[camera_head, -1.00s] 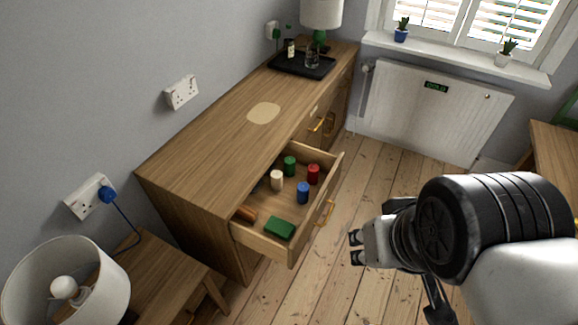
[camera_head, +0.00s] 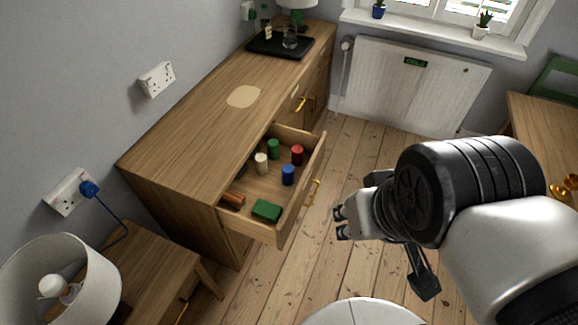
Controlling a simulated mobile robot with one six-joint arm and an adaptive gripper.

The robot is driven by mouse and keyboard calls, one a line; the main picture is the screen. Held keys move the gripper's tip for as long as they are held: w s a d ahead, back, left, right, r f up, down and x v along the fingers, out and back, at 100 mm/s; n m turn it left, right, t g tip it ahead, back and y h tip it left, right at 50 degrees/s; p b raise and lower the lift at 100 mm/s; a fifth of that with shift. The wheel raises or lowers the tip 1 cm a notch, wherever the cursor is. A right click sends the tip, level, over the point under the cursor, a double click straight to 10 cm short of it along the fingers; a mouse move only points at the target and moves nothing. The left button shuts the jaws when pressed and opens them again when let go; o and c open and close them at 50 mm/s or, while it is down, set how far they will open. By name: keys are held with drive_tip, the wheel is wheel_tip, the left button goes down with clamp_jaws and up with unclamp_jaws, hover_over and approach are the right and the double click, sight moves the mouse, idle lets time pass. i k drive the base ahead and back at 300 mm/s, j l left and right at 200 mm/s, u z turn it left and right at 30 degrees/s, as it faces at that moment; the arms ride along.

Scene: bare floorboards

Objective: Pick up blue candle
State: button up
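The blue candle (camera_head: 288,175) stands upright in the open drawer (camera_head: 288,226) of the wooden dresser. A red candle (camera_head: 297,155) stands just behind it, a white candle (camera_head: 261,163) to its left and a green candle (camera_head: 273,149) at the back left. My gripper (camera_head: 339,222) is to the right of the drawer, outside it and apart from the candles. Its two fingertips show a gap between them, and nothing is seen held.
A green block (camera_head: 266,210) and an orange-brown object (camera_head: 233,199) lie in the drawer's near part. The drawer front has a brass handle (camera_head: 314,192). A side table with a lamp (camera_head: 62,285) stands at the lower left. A radiator (camera_head: 408,84) is under the window. Floorboards beside the drawer are clear.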

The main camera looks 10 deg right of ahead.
sight(287, 169)
drive_tip(key=i+l+u, duration=0.15)
drive_tip(key=i+l, duration=0.2)
drive_tip(key=i, duration=0.25)
drive_tip(key=i+l+u, duration=0.1)
drive_tip(key=i+l, duration=0.3)
drive_tip(key=i, duration=0.2)
